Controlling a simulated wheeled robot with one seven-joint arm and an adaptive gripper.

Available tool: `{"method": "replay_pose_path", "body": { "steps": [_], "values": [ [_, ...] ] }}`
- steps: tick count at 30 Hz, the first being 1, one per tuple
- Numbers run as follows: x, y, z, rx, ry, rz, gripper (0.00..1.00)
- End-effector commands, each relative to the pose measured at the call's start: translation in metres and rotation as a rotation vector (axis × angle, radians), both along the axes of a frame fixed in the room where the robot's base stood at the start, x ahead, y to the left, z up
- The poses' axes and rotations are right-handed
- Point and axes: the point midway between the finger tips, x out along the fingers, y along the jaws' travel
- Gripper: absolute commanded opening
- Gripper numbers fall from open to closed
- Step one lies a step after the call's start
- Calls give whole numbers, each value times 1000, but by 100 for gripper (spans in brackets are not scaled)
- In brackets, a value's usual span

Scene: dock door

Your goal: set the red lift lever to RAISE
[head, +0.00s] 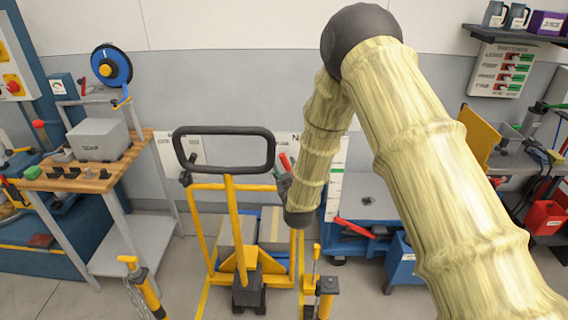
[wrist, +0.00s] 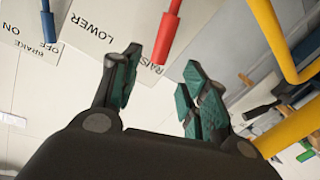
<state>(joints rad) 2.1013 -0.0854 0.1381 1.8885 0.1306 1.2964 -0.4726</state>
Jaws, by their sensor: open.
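The red lift lever (wrist: 167,36) comes in from the top of the wrist view, with its thicker red end beside the word RAISE. LOWER is printed on the pale panel (wrist: 110,42) to its left. The lever's pivot is outside the wrist view. My gripper (wrist: 160,76) is open and empty, its teal-padded fingers apart just below the lever's end; I cannot tell if they touch it. In the head view the red lever (head: 285,162) shows small beside the black handle loop, and my gripper (head: 285,186) is mostly hidden behind my arm.
A blue lever (wrist: 47,20) stands by the BRAKE ON/OFF labels. Yellow tubes (wrist: 273,38) run close on the right. In the head view a black handle loop (head: 223,132) on a yellow cart stands before my arm. A workbench (head: 80,178) is at left, a blue cart (head: 365,205) behind.

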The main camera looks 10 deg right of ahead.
Motion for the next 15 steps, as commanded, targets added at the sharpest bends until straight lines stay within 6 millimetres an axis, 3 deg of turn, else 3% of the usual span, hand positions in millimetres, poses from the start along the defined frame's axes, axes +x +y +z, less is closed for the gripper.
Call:
{"method": "replay_pose_path", "body": {
  "steps": [6, 15],
  "values": [
    [-25, -1, 2, 0, 1, -1, 44],
    [-32, -1, 2, 0, 0, -1, 44]
  ]
}}
